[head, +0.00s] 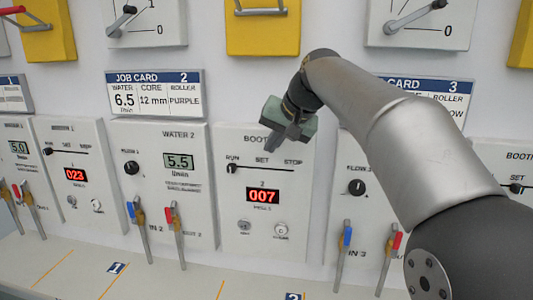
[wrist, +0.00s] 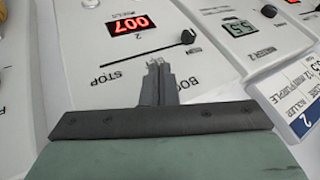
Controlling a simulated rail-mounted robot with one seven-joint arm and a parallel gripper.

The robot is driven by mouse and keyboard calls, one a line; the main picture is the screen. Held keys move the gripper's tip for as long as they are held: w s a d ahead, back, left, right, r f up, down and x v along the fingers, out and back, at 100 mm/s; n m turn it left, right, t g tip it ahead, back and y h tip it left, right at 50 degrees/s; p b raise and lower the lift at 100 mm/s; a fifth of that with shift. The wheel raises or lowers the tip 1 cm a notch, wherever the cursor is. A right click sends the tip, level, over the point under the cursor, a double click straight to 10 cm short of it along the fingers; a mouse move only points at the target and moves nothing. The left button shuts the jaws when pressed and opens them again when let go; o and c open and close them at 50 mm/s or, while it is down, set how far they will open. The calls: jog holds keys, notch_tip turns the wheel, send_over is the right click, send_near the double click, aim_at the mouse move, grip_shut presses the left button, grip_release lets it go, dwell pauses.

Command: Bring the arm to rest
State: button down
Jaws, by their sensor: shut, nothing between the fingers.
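My gripper (head: 272,142) is shut and empty. In the head view it hangs in front of the upper part of the booth 2 panel (head: 230,190), near its RUN–SET–STOP slider (head: 233,168). My arm comes in from the right and hides part of the wall and of station 3. In the wrist view the closed fingers (wrist: 157,75) point at the same panel (wrist: 95,75), close to the slider's slot. The slider's black knob (wrist: 187,37) is at the RUN end, apart from the fingers. I cannot tell whether the fingertips touch the panel.
The booth 2 display (head: 263,196) reads 007. To its left, the Water 2 panel (head: 150,200) reads 5.5, with a blue-handled valve (head: 140,225) and a red-handled valve (head: 175,235) below. Job card 2 (head: 155,93) hangs above. The white ledge (head: 190,283) below is mostly clear.

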jog(key=s+d+f+g+h, duration=0.1)
jog(key=s+d+f, duration=0.4)
jog(key=s+f, duration=0.5)
jog(key=s+d+f+g+h, duration=0.2)
jog(key=s+d+f, duration=0.3)
jog(key=s+f, duration=0.5)
jog(key=s+d+f+g+h, duration=0.1)
jog(key=s+d+f, duration=0.4)
jog(key=s+f, duration=0.5)
jog(key=shift+s+d+g+h, duration=0.4)
jog(key=shift+s+h, duration=0.1)
jog(key=shift+s, duration=0.55)
